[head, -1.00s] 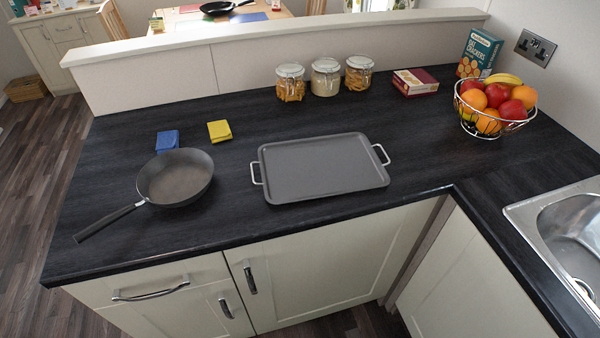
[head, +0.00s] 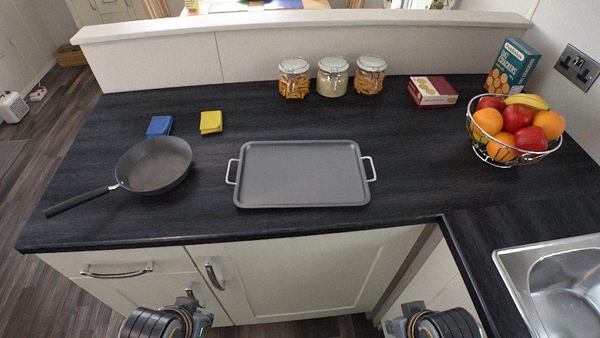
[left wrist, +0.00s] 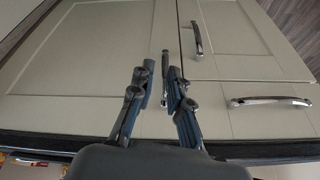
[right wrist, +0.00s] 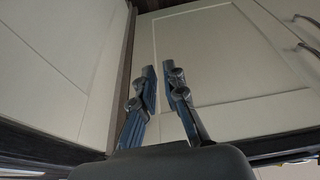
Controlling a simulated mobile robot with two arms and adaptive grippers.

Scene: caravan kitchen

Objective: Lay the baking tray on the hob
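The grey baking tray (head: 302,175) lies flat on the dark worktop (head: 420,145), with a pale handle at its left and right ends. Nothing lies on it. My left gripper (left wrist: 159,80) is open and empty in front of the cream cupboard doors, below the worktop edge. My right gripper (right wrist: 159,74) is also open and empty, in front of a cupboard door. Both are apart from the tray. Parts of both arms show at the bottom of the head view. No hob is seen in any view.
Several jars, a red box (head: 432,91) and a crackers box (head: 509,68) stand behind. A fruit basket (head: 512,153) and the sink (head: 565,300) are at the right.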

